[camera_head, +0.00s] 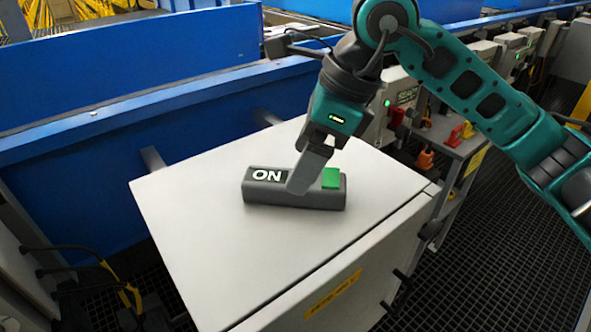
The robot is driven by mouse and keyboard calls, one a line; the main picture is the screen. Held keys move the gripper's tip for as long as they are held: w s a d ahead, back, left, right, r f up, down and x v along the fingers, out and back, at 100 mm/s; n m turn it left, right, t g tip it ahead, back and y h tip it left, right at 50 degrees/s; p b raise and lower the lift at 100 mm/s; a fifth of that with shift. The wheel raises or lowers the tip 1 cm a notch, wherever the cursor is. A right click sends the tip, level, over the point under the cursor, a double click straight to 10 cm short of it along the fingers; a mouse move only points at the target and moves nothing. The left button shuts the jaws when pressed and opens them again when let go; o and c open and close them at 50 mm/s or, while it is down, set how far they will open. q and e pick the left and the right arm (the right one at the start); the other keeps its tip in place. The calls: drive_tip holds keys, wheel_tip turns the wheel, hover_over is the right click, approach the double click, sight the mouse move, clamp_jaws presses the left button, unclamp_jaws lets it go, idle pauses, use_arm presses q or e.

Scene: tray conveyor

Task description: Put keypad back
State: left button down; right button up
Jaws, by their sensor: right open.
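The keypad (318,197) is a dark grey bar with a white "ON" label at its left end and a green square button at its right. It lies on top of a light grey cabinet (200,215). My right gripper (301,187) points down at the middle of the keypad, with its fingers in front of the gap between label and button. Its jaws are open, and one finger hides the other. I cannot tell whether the fingers touch the keypad. My left gripper is not in view.
Blue conveyor walls (130,120) run behind the cabinet. At right stand grey control boxes and a small shelf (455,140) with red, orange and yellow items. Dark grated floor (480,260) lies to the right. The cabinet top around the keypad is clear.

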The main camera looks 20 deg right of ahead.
drive_tip(key=v, duration=0.7)
drive_tip(key=shift+d+r, duration=0.15)
drive_tip(key=shift+r, duration=0.15)
drive_tip(key=shift+s, duration=0.15)
